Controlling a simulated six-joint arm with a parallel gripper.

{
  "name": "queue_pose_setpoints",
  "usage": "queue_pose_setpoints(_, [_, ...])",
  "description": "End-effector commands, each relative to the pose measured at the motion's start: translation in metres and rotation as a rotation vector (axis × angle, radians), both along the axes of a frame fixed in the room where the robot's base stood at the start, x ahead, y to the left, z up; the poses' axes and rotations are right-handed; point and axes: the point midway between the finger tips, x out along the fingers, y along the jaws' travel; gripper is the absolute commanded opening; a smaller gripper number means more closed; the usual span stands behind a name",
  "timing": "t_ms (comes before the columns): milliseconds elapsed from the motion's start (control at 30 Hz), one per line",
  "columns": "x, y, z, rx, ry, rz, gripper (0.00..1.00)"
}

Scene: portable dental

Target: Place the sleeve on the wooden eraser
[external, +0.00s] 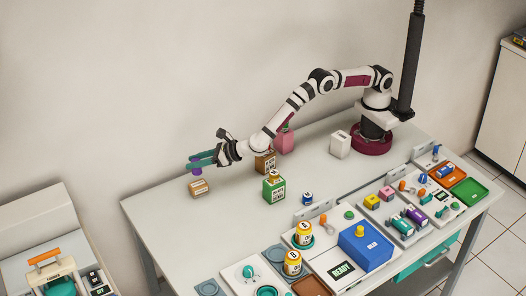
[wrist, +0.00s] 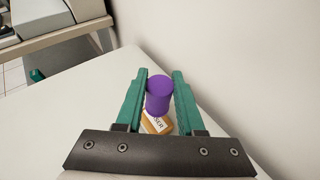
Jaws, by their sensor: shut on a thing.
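The purple sleeve (wrist: 159,93) is a short cylinder between the two green fingers of my gripper (wrist: 160,80) in the wrist view. My gripper is shut on it. In the external view the sleeve (external: 195,169) shows small and partly hidden at my gripper (external: 197,161), above the table's far-left part. The wooden eraser (external: 199,187) is a tan block with a white label, lying on the table just below the sleeve. In the wrist view the eraser (wrist: 157,124) shows behind and below the sleeve, which hides part of it. The sleeve looks apart from the eraser.
A brown box (external: 265,163), a green box (external: 274,189) and a pink bottle (external: 285,141) stand to the right of my gripper. Trays and yellow jars (external: 304,234) fill the front edge. The table (external: 165,205) around the eraser is clear, with a wall behind.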

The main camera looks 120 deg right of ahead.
Motion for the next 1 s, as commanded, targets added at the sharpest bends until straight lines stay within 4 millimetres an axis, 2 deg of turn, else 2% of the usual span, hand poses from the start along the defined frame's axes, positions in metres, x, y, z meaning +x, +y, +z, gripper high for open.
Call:
queue_pose_setpoints(267, [0.0,0.0,-0.045,0.001,0.001,0.0,0.0])
queue_pose_setpoints(567, [0.0,0.0,-0.049,0.0,-0.002,0.001,0.0])
queue_pose_setpoints(600, [0.0,0.0,-0.049,0.0,-0.002,0.001,0.43])
queue_pose_setpoints(733, [0.0,0.0,-0.048,0.0,-0.002,0.001,0.66])
queue_pose_setpoints(1000, [0.0,0.0,-0.048,0.0,-0.002,0.001,0.67])
